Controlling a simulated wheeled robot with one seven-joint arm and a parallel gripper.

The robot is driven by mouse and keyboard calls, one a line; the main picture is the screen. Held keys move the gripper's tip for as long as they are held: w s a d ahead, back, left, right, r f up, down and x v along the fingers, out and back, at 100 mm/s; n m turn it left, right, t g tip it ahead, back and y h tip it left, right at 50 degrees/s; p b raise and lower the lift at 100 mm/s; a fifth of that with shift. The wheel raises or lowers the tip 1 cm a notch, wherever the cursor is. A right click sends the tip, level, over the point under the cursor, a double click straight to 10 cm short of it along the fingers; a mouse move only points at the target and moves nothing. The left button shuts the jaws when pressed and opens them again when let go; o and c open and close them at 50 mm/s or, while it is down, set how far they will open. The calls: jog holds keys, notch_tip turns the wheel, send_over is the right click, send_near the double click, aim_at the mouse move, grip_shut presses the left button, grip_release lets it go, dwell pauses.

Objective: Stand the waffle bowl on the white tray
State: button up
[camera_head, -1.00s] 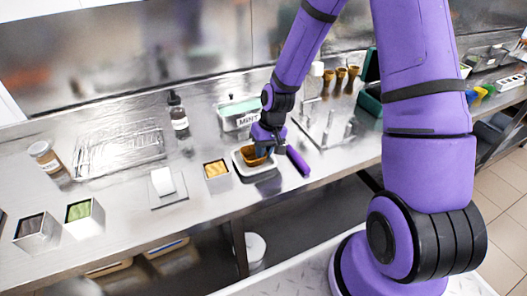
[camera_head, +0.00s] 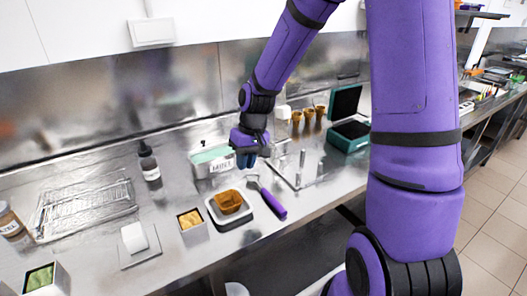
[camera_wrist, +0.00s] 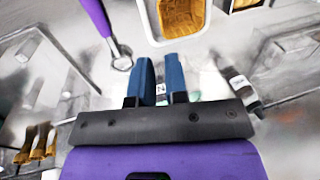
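The waffle bowl (camera_head: 228,202) is golden brown. It rests on the small white tray (camera_head: 211,214), and its open side seems to face up. In the wrist view the bowl (camera_wrist: 182,14) lies inside the raised rim of the tray (camera_wrist: 152,28), cut by the top edge. My gripper (camera_head: 246,161) hangs above and behind the tray, clear of the bowl. In the wrist view the blue fingers of my gripper (camera_wrist: 157,72) stand apart with nothing held between them.
A purple-handled scoop (camera_head: 272,203) lies right of the tray. The mint tub (camera_head: 212,163) stands behind it, and a metal container (camera_head: 193,232) stands to its left. A metal stand (camera_head: 299,180), several cones (camera_head: 308,116) and a green box (camera_head: 348,135) are farther right.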

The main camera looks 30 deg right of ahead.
jog(key=s+r+t+h, duration=0.1)
jog(key=s+r, duration=0.4)
jog(key=r, duration=0.3)
jog(key=s+r+t+h, duration=0.2)
jog(key=s+r, duration=0.3)
jog(key=r, duration=0.3)
jog(key=s+d+r+t, duration=0.2)
jog(key=s+r, duration=0.5)
jog(key=s, duration=0.6)
jog(key=shift+r, duration=0.2)
